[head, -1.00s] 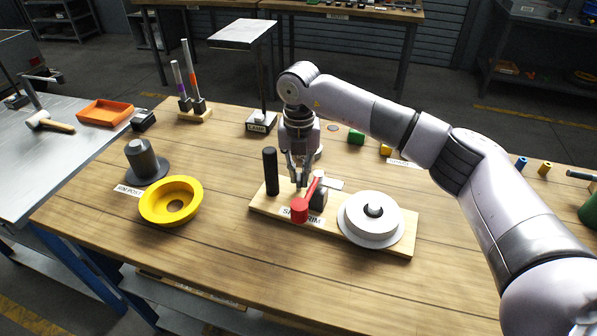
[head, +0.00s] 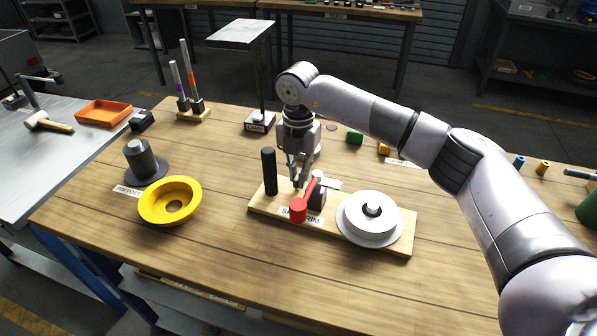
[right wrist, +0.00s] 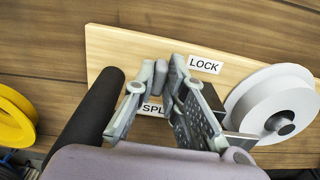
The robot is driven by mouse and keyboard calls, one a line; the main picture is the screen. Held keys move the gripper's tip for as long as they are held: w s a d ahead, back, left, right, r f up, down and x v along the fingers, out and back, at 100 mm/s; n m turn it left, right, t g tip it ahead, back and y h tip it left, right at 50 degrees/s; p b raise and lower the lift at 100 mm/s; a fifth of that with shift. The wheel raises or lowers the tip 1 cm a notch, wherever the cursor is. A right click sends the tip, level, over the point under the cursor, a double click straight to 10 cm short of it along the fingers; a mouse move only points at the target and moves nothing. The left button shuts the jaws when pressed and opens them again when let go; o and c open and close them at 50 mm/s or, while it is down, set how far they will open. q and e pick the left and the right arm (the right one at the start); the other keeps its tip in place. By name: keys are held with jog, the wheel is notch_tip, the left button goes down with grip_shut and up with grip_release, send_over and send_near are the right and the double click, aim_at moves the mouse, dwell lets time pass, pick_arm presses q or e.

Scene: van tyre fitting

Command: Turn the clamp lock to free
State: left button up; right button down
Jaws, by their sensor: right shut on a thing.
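The clamp lock (head: 298,213) shows in the head view as a red lever with a round red knob, beside a dark block on a wooden board (head: 399,247). The knob points towards the front edge. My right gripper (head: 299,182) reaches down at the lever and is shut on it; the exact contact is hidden. In the right wrist view its fingers (right wrist: 174,72) are close together over the board, and no red shows. A "LOCK" label (right wrist: 204,65) lies on the board there. My left gripper is not in view.
A black upright post (head: 269,172) stands left of the gripper on the board, and a pale rim (head: 370,222) lies to the right. A yellow ring (head: 153,209) and a grey post (head: 141,159) are further left. The table front is clear.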

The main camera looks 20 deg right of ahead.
jog(key=c, duration=1.6)
grip_release()
jog(key=shift+c, duration=0.2)
